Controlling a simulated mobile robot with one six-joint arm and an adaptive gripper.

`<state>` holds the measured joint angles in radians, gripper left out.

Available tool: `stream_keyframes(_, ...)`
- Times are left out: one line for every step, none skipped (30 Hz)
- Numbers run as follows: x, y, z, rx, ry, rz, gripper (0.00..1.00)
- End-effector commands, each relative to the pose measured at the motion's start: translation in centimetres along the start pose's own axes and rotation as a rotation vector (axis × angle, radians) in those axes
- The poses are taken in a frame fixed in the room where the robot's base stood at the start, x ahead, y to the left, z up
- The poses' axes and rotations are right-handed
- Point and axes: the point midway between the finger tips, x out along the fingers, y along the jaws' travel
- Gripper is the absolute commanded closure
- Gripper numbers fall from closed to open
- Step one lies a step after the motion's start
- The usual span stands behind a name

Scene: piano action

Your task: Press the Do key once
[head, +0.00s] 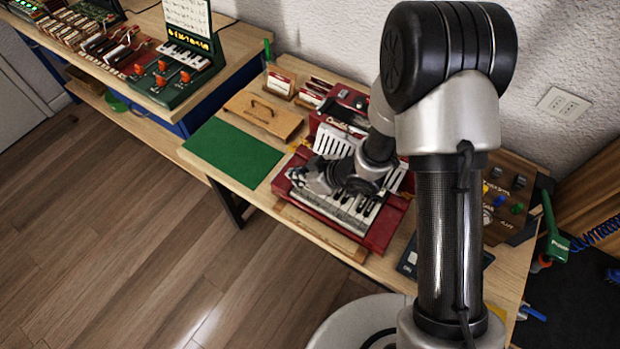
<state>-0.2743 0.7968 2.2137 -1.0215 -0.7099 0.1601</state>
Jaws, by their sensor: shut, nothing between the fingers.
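A small red piano (383,228) with white and black keys (352,207) sits on the wooden table. My gripper (322,180) is over the left part of the keyboard, low and close to the keys. Its fingers are shut and hold nothing. My gripper and wrist hide several keys at the left and middle. I cannot tell which key is Do, or whether the fingertips touch a key.
A green mat (235,152) and a wooden board with a handle (262,114) lie left of the piano. A panel with coloured knobs (510,195) stands to the right. A dark flat item (409,262) lies near the front edge. A wall with a socket (563,104) is behind.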

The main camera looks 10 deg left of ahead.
Motion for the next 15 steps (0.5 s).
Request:
stream_keyframes(0.9,0.0,1.0,0.002,-0.002,-0.001,1.0)
stream_keyframes(1.2,0.0,1.3,0.002,-0.002,-0.001,1.0)
stream_keyframes(1.6,0.0,1.7,0.002,-0.001,-0.001,1.0)
stream_keyframes(1.8,0.0,1.9,0.002,0.0,0.0,1.0)
stream_keyframes(2.0,0.0,2.1,0.001,0.0,0.0,1.0)
stream_keyframes(2.2,0.0,2.4,0.001,0.0,0.0,1.0)
stream_keyframes(2.4,0.0,2.5,0.001,0.0,0.0,1.0)
stream_keyframes(2.5,0.0,2.6,0.001,0.0,0.0,1.0)
stream_keyframes(2.6,0.0,2.7,0.0,0.0,0.0,1.0)
stream_keyframes(2.6,0.0,2.8,0.0,0.001,0.001,1.0)
stream_keyframes(2.7,0.0,2.8,0.0,0.001,0.001,1.0)
stream_keyframes(2.7,0.0,2.8,0.0,0.001,0.001,1.0)
stream_keyframes(2.7,0.0,2.8,0.0,0.001,0.001,1.0)
stream_keyframes(2.7,0.0,2.8,0.0,0.001,0.001,1.0)
stream_keyframes(2.6,0.1,2.8,0.0,0.001,0.001,1.0)
